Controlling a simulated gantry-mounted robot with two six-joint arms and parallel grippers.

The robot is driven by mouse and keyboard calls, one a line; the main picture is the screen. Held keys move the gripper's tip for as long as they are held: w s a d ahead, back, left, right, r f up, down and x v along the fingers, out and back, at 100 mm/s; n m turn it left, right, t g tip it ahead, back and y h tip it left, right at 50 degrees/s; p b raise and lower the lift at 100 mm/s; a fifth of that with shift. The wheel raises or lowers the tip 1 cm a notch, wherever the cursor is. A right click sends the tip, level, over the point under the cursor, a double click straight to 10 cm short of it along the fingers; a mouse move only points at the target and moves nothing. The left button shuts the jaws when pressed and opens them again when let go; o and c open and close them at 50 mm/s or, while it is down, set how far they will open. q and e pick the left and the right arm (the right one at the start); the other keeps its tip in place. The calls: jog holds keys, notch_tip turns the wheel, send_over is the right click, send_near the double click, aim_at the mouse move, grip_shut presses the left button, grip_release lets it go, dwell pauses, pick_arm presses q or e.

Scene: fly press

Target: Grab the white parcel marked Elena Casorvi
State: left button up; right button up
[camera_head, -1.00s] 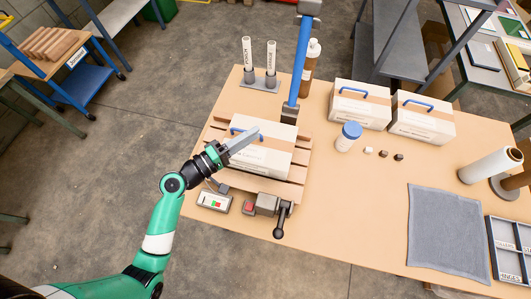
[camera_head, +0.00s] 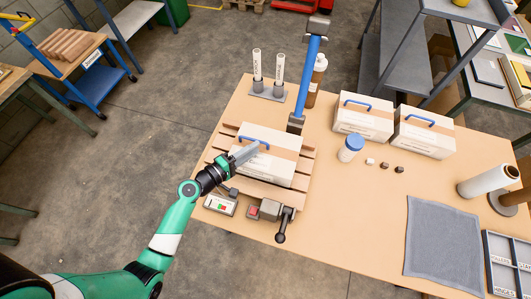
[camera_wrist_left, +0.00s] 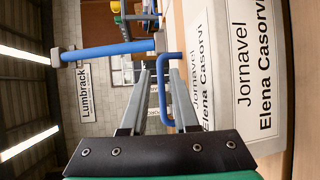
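The white parcel (camera_head: 281,170) with a brown band and a blue handle (camera_head: 254,139) lies on a slatted wooden bed (camera_head: 303,183). In the left wrist view, its printed faces (camera_wrist_left: 262,65) read "Jornavel Elena Casorvi". My left gripper (camera_head: 255,148) is over the parcel's left part, close to the handle. My right gripper is not in view.
A blue post (camera_head: 309,72) rises behind the parcel. Two similar boxes (camera_head: 363,122) (camera_head: 424,136) stand to the right, near a blue-capped jar (camera_head: 350,149). Two labelled tubes (camera_head: 268,72) stand behind. A control box (camera_head: 220,204) and a black-handled clamp (camera_head: 283,222) sit in front.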

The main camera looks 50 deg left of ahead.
aim_at(262, 142)
pick_arm(q)
jog(key=w, duration=0.3)
jog(key=w+f, duration=0.1)
jog(key=w, duration=0.1)
grip_shut()
dwell(1.2)
jog(key=shift+s+r, duration=0.1)
jog(key=shift+r, duration=0.1)
